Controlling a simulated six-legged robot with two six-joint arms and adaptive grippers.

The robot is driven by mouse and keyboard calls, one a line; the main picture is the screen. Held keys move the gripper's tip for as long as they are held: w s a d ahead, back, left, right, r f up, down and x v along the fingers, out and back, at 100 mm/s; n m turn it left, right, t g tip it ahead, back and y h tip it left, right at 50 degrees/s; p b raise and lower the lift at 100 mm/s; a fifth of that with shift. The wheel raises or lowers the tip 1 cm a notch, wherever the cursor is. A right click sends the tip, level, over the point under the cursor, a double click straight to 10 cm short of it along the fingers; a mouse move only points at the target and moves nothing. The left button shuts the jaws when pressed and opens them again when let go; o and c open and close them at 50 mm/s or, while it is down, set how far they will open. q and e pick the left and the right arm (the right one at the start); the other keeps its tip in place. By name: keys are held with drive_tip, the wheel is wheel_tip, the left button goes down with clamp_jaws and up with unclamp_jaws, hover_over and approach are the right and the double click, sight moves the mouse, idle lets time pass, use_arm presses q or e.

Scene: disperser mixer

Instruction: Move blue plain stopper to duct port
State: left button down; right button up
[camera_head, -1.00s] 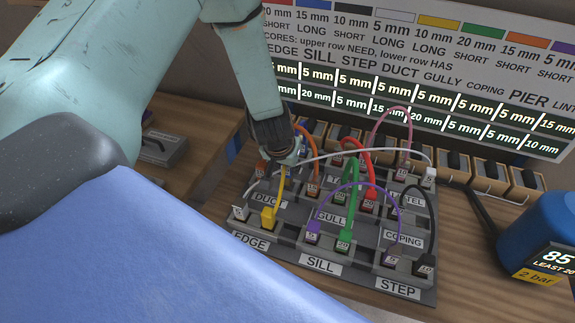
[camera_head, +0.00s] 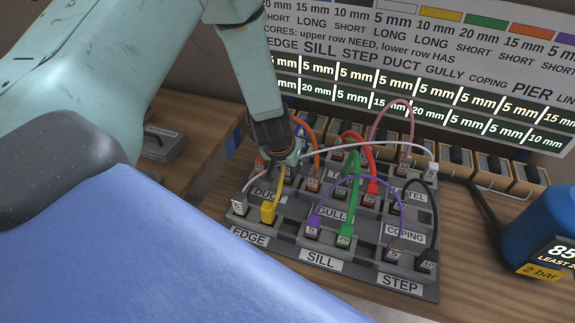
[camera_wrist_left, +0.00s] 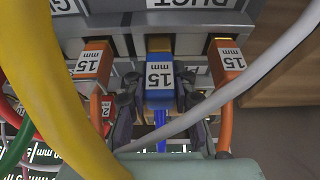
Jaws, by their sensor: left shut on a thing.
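The blue stopper (camera_wrist_left: 159,88), marked 15 mm, is between the fingers of my left gripper (camera_wrist_left: 157,100) in the left wrist view. The gripper is shut on it. A thin blue strand runs from its near end. Its far end is at the block under the DUCT label (camera_wrist_left: 188,3), between two orange 15 mm plugs (camera_wrist_left: 92,62) (camera_wrist_left: 227,62). I cannot tell how deep it sits. In the head view my left gripper (camera_head: 283,158) points down at the duct row behind the DUCT label (camera_head: 266,193), largely hiding the stopper. My right gripper is not in view.
Yellow (camera_head: 269,212), green (camera_head: 346,230), purple (camera_head: 313,227) and red cords loop over the grey port board (camera_head: 290,240). A white cord (camera_wrist_left: 255,75) crosses close to the gripper. A blue tank (camera_head: 548,230) stands at right; a lit score board (camera_head: 430,90) is behind.

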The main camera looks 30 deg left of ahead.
use_arm(q)
drive_tip(key=shift+f+b, duration=0.7)
drive_tip(key=shift+f, duration=0.25)
drive_tip(key=c, duration=1)
unclamp_jaws()
drive_tip(key=shift+r, duration=0.1)
drive_tip(key=v, duration=1.2)
drive_tip(key=shift+s, duration=0.1)
